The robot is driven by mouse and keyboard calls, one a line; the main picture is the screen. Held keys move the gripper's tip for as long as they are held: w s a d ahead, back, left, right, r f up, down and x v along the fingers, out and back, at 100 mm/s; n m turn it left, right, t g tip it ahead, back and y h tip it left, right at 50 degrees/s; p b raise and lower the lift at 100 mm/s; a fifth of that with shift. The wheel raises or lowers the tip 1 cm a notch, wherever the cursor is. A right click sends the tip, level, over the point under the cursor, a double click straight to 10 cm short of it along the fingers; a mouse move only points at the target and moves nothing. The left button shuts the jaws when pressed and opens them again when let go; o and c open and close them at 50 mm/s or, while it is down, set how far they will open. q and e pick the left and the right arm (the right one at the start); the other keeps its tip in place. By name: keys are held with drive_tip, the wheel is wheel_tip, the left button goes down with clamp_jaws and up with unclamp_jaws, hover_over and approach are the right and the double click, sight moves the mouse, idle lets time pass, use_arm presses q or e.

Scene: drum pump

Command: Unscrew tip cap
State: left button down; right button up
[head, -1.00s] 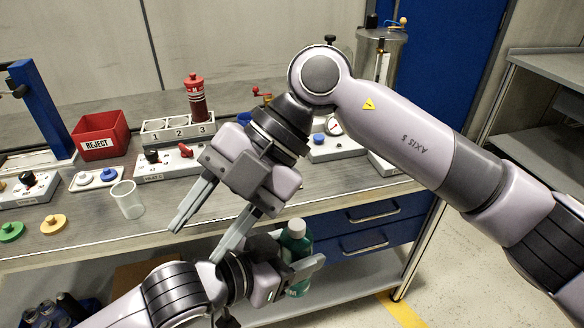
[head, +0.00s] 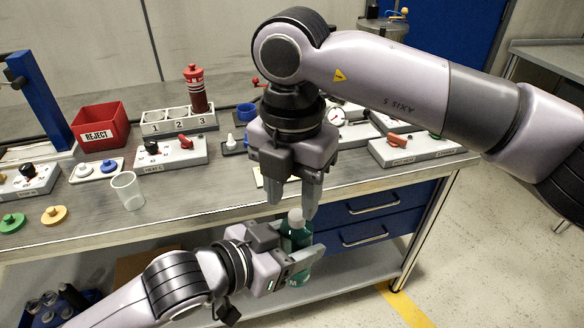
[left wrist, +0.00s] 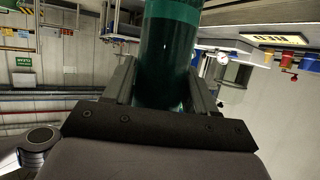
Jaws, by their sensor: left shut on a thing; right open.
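A green bottle (head: 297,238) with a pale tip cap (head: 296,217) is held upright in front of the workbench's front edge. My left gripper (head: 305,262) is shut on the bottle's body; its fingers also flank the green bottle (left wrist: 168,50) in the left wrist view. My right gripper (head: 292,202) is open and points down, its fingertips just above or around the cap. I cannot tell whether they touch it. The cap is out of sight in the left wrist view.
The workbench (head: 190,200) behind carries a clear cup (head: 127,190), a red reject bin (head: 98,125), a numbered rack (head: 165,120) with a red bottle (head: 195,88), and several switch boxes. A lower shelf (head: 345,280) lies below the grippers.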

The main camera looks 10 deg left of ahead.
sight(296, 249)
drive_tip(key=shift+f, duration=1.3)
